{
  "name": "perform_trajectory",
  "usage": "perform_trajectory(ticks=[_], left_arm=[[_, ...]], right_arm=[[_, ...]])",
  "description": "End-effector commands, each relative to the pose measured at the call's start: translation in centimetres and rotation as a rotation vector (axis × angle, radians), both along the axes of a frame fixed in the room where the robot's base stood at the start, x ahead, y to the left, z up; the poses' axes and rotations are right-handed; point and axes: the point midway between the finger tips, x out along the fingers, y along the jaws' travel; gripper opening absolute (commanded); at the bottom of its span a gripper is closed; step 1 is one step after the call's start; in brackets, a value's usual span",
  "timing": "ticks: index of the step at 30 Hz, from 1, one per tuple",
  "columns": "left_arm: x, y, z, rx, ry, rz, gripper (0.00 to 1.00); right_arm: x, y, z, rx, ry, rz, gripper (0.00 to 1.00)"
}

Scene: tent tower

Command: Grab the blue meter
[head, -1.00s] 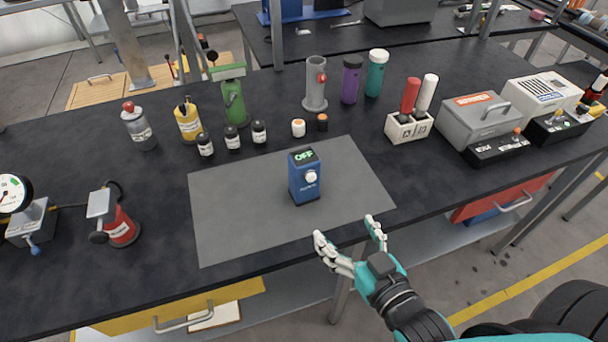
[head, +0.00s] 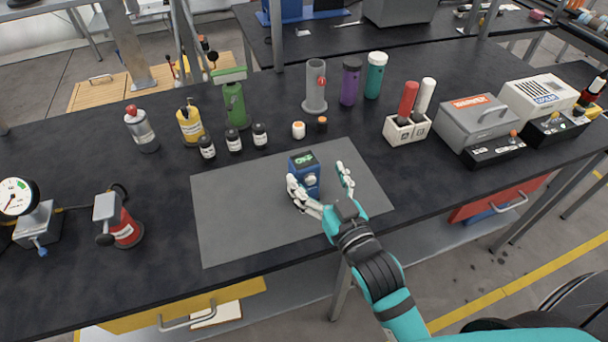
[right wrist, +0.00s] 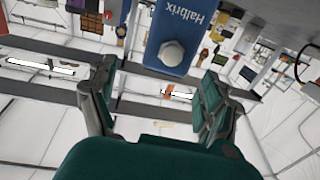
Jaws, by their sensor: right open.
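The blue meter (head: 305,175) stands upright on the grey mat (head: 235,215), with a green display on top and a white knob on its front. In the right wrist view the meter (right wrist: 188,30) shows between and beyond the fingers, with its knob facing the camera. My right gripper (head: 320,190) is open at the meter's front. Its left finger overlaps the meter's lower front in the head view, and its right finger is off to the right side. I cannot tell whether a finger touches it. My left gripper is not in view.
Small dark bottles (head: 233,140), an orange-capped white jar (head: 298,129) and a grey cylinder (head: 315,88) stand behind the mat. A white holder (head: 406,132) with red and white tubes stands to the right. The mat around the meter is clear.

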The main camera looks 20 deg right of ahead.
Motion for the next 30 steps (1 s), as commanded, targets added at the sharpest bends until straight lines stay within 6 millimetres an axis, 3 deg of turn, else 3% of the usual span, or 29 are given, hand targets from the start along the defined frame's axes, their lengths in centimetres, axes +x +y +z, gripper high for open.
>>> perform_trajectory(ticks=[5, 13, 22, 30], left_arm=[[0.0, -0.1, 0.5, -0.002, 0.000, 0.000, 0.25], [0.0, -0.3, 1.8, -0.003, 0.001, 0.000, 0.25], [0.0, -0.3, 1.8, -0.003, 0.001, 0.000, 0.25], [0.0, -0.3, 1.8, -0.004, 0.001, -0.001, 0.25]], right_arm=[[1.2, 0.3, 0.2, 0.001, 0.000, 0.000, 0.83], [4.9, 1.1, 0.2, 0.001, 0.000, 0.001, 0.83], [5.6, 1.2, 0.0, 0.001, 0.001, 0.000, 0.83], [5.5, 1.2, 0.0, 0.001, 0.001, 0.000, 0.50]])
